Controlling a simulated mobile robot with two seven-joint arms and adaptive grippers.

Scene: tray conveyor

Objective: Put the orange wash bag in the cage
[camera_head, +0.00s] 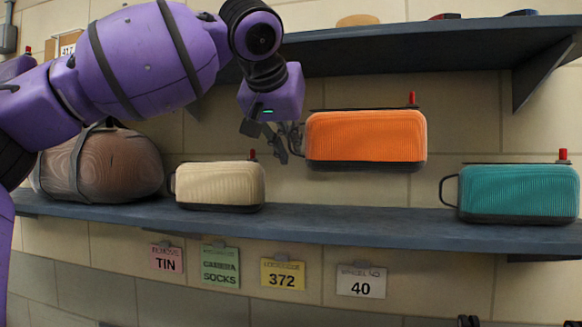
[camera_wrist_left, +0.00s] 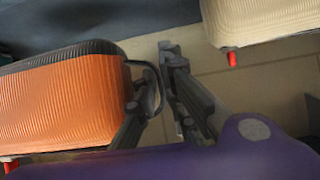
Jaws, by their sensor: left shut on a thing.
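The orange wash bag (camera_head: 366,136) has ribbed orange sides, a dark base and a red tab on top. It hangs above the lower shelf, with a gap under it. My left gripper (camera_head: 284,143) is at its left end, shut on its dark side handle. In the left wrist view the orange wash bag (camera_wrist_left: 60,105) is on the left, its handle loop (camera_wrist_left: 154,88) between the fingers of my left gripper (camera_wrist_left: 163,82). The cage is not in view. My right gripper cannot be made out.
The lower shelf (camera_head: 330,222) holds a brown striped bag (camera_head: 105,165), a cream wash bag (camera_head: 221,184) and a teal wash bag (camera_head: 518,193). An upper shelf (camera_head: 430,45) overhangs. Several label cards hang below. Small dark things (camera_head: 468,320) at the bottom edge are unclear.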

